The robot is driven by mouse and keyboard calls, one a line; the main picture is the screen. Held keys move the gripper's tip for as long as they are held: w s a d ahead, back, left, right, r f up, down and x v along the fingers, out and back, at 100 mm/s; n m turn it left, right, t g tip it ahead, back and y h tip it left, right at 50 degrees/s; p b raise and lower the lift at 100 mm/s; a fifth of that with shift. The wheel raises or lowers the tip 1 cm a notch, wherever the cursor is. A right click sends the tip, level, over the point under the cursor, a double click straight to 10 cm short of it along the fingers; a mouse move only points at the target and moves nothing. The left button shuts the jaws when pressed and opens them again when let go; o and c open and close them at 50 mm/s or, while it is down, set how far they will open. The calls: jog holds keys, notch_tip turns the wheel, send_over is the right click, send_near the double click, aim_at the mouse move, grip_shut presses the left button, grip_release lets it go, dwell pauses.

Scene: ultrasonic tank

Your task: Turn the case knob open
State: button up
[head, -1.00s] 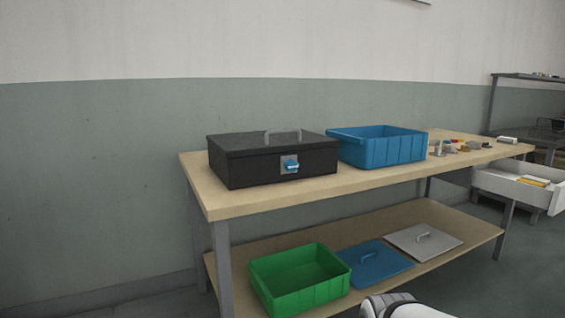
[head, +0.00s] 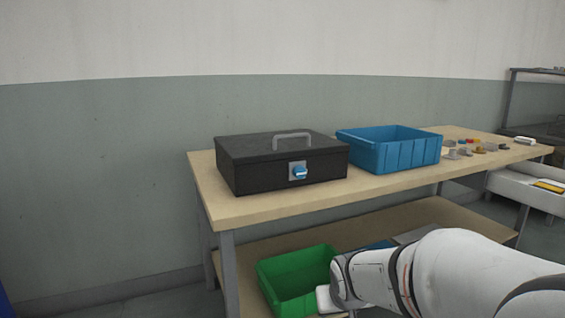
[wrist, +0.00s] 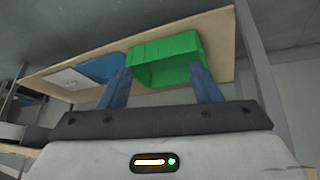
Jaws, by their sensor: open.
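The black case (head: 262,176) stands closed on the left part of the table top, with a grey handle (head: 292,136) on its lid. Its blue knob (head: 299,173) sits on a light plate in the case's front face. My gripper (wrist: 160,80) is open and empty in the wrist view, its two blue-grey fingers apart and pointing toward the lower shelf and green bin. It is well below and apart from the knob. In the head view my arm reaches in from the lower right, and the fingers cannot be made out there. The case and knob are not in the wrist view.
A blue bin (head: 392,152) stands right of the case, with several small items (head: 466,150) beyond it. A green bin (head: 270,272) is on the lower shelf, beside lids. An open drawer (head: 512,188) is at the right. Space before the case front looks clear.

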jog(key=w+d+r+n+t+p, duration=0.1)
jog(key=w+r+t+p, duration=0.2)
jog(key=w+r, duration=0.35)
jog(key=w+d+r+t+p, duration=0.1)
jog(key=w+r+t+p, duration=0.25)
jog(key=w, duration=0.65)
jog(key=n+t+y+p, duration=0.3)
jog(key=t+y+p, duration=0.2)
jog(key=y, duration=0.2)
send_near(302, 172)
jog(key=x, duration=0.8)
jog(key=shift+w+a+b, duration=0.15)
jog(key=shift+w+b, duration=0.05)
jog(key=shift+b, duration=0.15)
jog(key=c, duration=0.9)
jog(key=shift+c, duration=0.3)
